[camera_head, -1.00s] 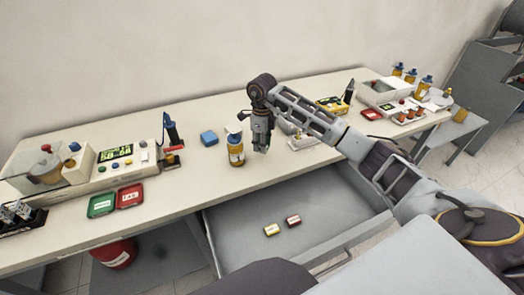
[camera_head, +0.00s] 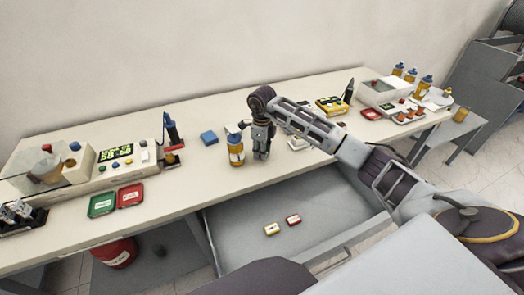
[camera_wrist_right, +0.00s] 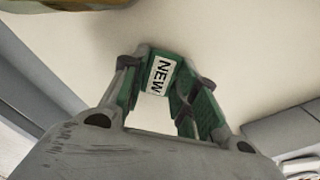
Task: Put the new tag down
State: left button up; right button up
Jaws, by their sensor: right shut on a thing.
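My right gripper (camera_head: 260,155) points straight down over the table, just right of the yellow and blue bottle (camera_head: 236,150). In the right wrist view the gripper (camera_wrist_right: 160,85) is shut on the new tag (camera_wrist_right: 160,74), a small green piece with a white label reading NEW. The pale table top (camera_wrist_right: 230,50) shows beyond the tag; I cannot tell whether the tag touches it. In the head view the tag is too small or hidden to make out. My left gripper is not in view.
A blue block (camera_head: 209,138) lies left of the bottle. Green (camera_head: 102,204) and red (camera_head: 130,196) trays sit at left. Bare table lies between trays and bottle.

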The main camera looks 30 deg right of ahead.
jog(key=o, duration=0.8)
jog(key=shift+c, duration=0.2)
jog(key=shift+r, duration=0.15)
notch_tip(320, 180, up, 12)
jog(key=shift+b, duration=0.3)
dwell(0.4)
